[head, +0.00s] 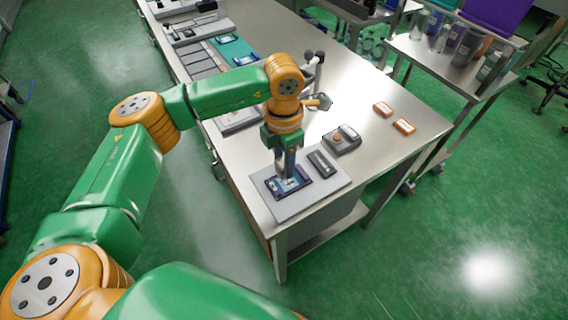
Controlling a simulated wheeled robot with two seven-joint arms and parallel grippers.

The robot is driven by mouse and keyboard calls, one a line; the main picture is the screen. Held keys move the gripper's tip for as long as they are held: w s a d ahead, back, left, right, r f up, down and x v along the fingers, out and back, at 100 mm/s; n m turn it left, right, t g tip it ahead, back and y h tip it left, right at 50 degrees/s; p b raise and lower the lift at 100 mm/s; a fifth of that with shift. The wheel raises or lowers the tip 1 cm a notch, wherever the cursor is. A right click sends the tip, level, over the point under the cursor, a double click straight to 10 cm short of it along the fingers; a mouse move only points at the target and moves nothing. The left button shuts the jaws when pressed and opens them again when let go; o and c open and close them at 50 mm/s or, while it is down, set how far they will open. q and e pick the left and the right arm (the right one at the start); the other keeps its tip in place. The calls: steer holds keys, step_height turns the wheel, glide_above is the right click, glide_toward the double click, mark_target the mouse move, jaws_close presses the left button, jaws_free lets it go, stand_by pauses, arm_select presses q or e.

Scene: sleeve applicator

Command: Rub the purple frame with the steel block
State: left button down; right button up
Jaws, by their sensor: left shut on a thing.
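My left gripper (287,172) points down over the frame, shut on a small greyish block, which I take to be the steel block. The fingers and the block hide part of the frame's middle. The block is at or just above the frame's face; I cannot tell whether they touch. My right gripper is not in view.
A dark rectangular piece (321,163) lies on the mat, right of the frame. A grey box with an orange button (341,140) stands behind it. Two orange pieces (404,126) lie farther right. The table's right front area is clear.

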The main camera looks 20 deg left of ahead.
mark_target(281, 162)
arm_select(q)
steer(key=r, duration=0.1)
steer(key=r+p, duration=0.1)
steer(key=r, duration=0.1)
steer(key=shift+s+a, duration=0.2)
steer(key=shift+w+d+r+p, duration=0.1)
steer(key=shift+d+r+p, duration=0.05)
steer(key=shift+r+p, duration=0.35)
steer(key=shift+f, duration=0.1)
steer(key=m, duration=0.2)
steer(key=s+m, duration=0.1)
steer(key=shift+r, duration=0.25)
steer(key=s+r+m, duration=0.1)
steer(key=s+m, duration=0.3)
steer(key=m, duration=0.8)
steer(key=s+a+r+m, duration=0.1)
steer(key=s+m, duration=0.3)
steer(key=m, duration=0.9)
steer(key=shift+s+r+m, duration=0.2)
steer(key=shift+r+m, duration=0.1)
steer(key=shift+r, duration=0.5)
